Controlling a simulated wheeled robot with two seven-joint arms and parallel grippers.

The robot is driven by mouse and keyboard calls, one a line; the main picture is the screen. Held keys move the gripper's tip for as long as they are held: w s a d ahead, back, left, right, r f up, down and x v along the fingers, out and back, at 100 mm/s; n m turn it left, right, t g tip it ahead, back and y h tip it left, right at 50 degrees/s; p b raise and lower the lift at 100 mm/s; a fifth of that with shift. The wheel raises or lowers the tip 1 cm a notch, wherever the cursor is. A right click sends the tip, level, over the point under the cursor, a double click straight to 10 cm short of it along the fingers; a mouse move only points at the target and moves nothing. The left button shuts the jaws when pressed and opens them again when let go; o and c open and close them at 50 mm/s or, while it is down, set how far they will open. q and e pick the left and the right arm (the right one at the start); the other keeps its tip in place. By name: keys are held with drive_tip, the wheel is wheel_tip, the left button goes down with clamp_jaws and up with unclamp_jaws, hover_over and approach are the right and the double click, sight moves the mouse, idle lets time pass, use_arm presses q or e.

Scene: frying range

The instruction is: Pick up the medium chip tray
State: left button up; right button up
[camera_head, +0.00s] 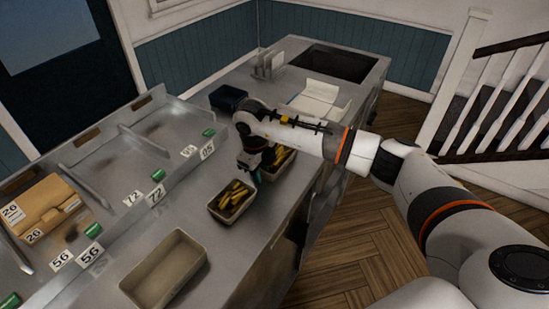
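A beige tray of chips (222,217) stands on the steel counter. A second tray of chips (287,163) stands just behind it to the right, partly hidden by my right gripper. A larger beige tray (127,285) stands empty nearer the front left. I cannot tell from size alone which is the medium chip tray. My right gripper (254,176) points down between the two filled trays, close to both. Its fingertips are small and dark, so I cannot tell whether they are open or touch a tray. My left gripper is out of view.
A steel rack with numbered labels (155,195) and a cardboard package (45,208) runs along the left. A dark blue container (228,97), a white open box (318,100) and a dark basin (335,62) are farther back. Bare counter (225,262) lies right of the empty tray.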

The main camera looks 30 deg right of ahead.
clamp_jaws()
idle(1.4)
